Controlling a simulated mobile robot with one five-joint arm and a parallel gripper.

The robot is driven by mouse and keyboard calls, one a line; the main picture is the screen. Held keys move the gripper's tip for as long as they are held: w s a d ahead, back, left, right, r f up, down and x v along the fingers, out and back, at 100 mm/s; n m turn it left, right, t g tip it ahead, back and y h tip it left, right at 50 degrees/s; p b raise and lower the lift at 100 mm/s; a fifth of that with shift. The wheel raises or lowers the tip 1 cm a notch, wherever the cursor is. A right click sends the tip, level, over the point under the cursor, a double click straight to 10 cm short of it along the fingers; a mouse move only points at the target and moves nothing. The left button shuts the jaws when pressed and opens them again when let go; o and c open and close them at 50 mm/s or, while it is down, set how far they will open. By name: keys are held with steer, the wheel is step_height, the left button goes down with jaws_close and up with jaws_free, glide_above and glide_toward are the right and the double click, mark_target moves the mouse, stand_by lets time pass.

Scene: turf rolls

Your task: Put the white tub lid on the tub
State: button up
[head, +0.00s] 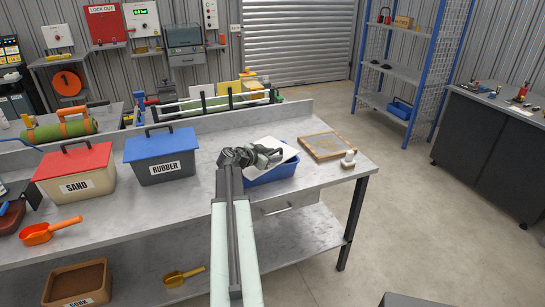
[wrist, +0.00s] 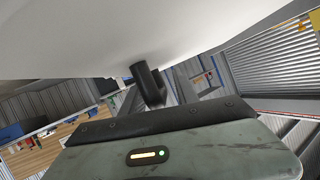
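The white tub lid (head: 285,147) is at my gripper (head: 266,155), over the blue tub (head: 272,176) near the right end of the bench. The lid lies askew to the tub, and part of the tub's rim and inside is hidden by the lid and my gripper. In the wrist view the lid's white face (wrist: 150,32) fills the top, very close. A dark finger of my gripper (wrist: 148,84) meets it. My gripper appears shut on the lid. Whether the lid touches the tub's rim cannot be told.
A wood-framed tray (head: 327,146) and a small white-topped item (head: 348,160) stand right of the tub. The RUBBER box (head: 162,157) and SAND box (head: 75,172) stand left. Bare bench top lies between the RUBBER box and my gripper. A low ledge (head: 220,118) runs behind.

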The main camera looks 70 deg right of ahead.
steer(key=shift+r+p, duration=0.3)
steer(key=shift+r, duration=0.05)
step_height(320, 180, up, 4)
steer(key=p, duration=0.4)
glide_above(254, 173)
steer(key=shift+w+d+r, duration=0.1)
steer(key=w+a+f+n+t+y, duration=0.2)
steer(key=w+a+f+n, duration=0.2)
steer(key=w+a, duration=0.5)
steer(key=w+a+f+n+t+y, duration=0.2)
steer(key=w+a+f+n, duration=0.15)
steer(key=w+a, duration=0.5)
steer(key=w+a+f+n+t+y, duration=0.1)
steer(key=w+a+f+n, duration=0.25)
steer(key=w+a, duration=0.55)
steer(key=a+f+n+y, duration=0.1)
steer(key=a+n, duration=0.3)
steer(key=a, duration=0.9)
steer(key=w+a+f+n+y, duration=0.1)
steer(key=a+n+y, duration=0.3)
steer(key=a, duration=0.9)
steer(key=a+f+n+y, duration=0.2)
steer(key=a+n, duration=0.4)
steer(key=a, duration=0.8)
steer(key=shift+w+t, duration=0.3)
